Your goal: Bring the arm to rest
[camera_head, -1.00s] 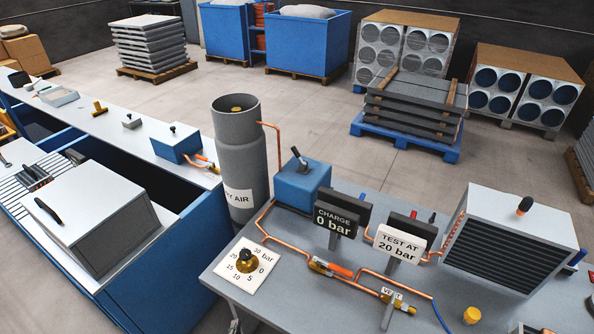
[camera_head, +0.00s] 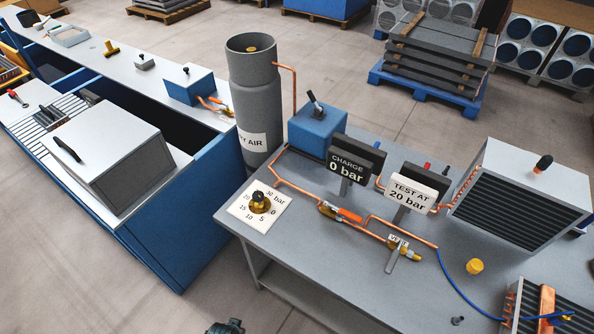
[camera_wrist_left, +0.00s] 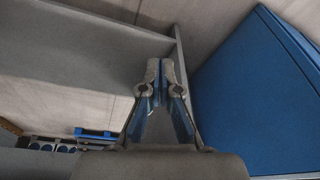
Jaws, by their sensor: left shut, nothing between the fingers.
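My left gripper (camera_wrist_left: 163,68) shows in the left wrist view with its two fingers together and nothing between them. It is in the gap between a grey table structure on the left of that view and a blue panel (camera_wrist_left: 255,95) on the right, apart from both as far as I can tell. In the head view its fingers do not show. My right gripper is in neither view.
The grey table (camera_head: 335,262) carries a dial (camera_head: 260,205), copper pipes, a "CHARGE 0 bar" sign (camera_head: 352,162), a "TEST AT 20 bar" sign (camera_head: 412,194) and a finned unit (camera_head: 510,200). A blue bench (camera_head: 195,215) stands left. Bare floor (camera_head: 205,290) lies between.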

